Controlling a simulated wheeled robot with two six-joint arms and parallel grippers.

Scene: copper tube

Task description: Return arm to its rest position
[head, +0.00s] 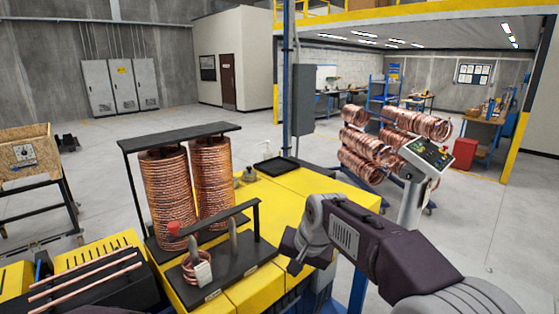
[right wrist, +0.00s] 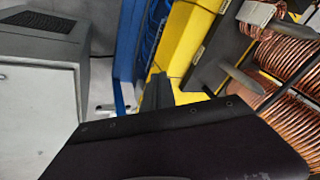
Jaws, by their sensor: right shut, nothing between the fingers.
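My right arm comes in from the lower right in the head view. Its right gripper (head: 292,256) is shut and empty, beside the right end of the black stand (head: 222,273) and above the yellow bench (head: 287,196). A small copper coil (head: 190,270) with a pale tag (head: 203,274) sits on the stand, apart from the gripper. In the right wrist view my dark arm housing fills the bottom, and copper coils (right wrist: 292,120) show at the right. My left gripper is not in view.
Two tall copper coil stacks (head: 163,200) (head: 211,178) stand in a black rack on the bench. A control panel (head: 427,153) on a grey post and hanging copper coils (head: 365,150) stand to the right. Copper rods (head: 85,275) lie at lower left.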

